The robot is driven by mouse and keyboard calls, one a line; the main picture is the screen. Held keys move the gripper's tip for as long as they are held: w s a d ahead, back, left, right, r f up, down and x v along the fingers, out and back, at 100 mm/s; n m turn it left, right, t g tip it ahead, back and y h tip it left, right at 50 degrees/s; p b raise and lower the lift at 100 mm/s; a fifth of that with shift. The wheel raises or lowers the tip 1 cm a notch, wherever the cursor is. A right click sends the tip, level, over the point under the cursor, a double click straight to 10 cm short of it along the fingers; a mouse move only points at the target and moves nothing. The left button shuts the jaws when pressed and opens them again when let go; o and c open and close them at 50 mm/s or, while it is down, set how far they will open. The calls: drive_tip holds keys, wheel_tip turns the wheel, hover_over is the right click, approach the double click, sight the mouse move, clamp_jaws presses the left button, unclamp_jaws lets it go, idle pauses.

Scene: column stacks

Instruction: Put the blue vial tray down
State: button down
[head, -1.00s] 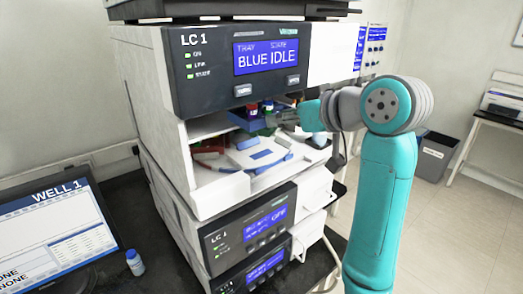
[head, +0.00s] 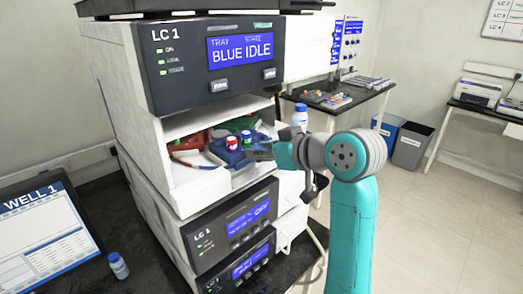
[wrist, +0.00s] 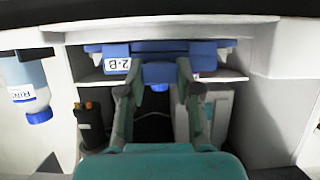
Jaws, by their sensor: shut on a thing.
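The blue vial tray (head: 235,156) is inside the open bay of the LC 1 unit, low over the white deck. It carries a few vials, with red, blue and green showing. In the wrist view the tray (wrist: 180,46) spans the bay mouth, with a "2-B" label on its edge. My gripper (wrist: 157,78) is shut on the blue tab at the tray's near edge. In the head view my gripper (head: 262,151) reaches in from the right. The tray looks level. I cannot tell whether its underside touches the deck.
The LC 1 panel (head: 215,60) overhangs the bay, and bay walls flank the tray. Red parts (head: 188,140) lie at the bay's left. A blue-capped bottle (head: 299,116) stands right of the unit; a monitor (head: 45,235) and small bottle (head: 118,265) are at lower left.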

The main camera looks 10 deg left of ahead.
drive_tip(key=shift+f, duration=0.1)
drive_tip(key=c, duration=0.8)
unclamp_jaws()
drive_tip(key=shift+d+r, duration=0.15)
drive_tip(key=shift+r, duration=0.05)
drive_tip(key=v, duration=1.1)
drive_tip(key=shift+s+d, duration=0.25)
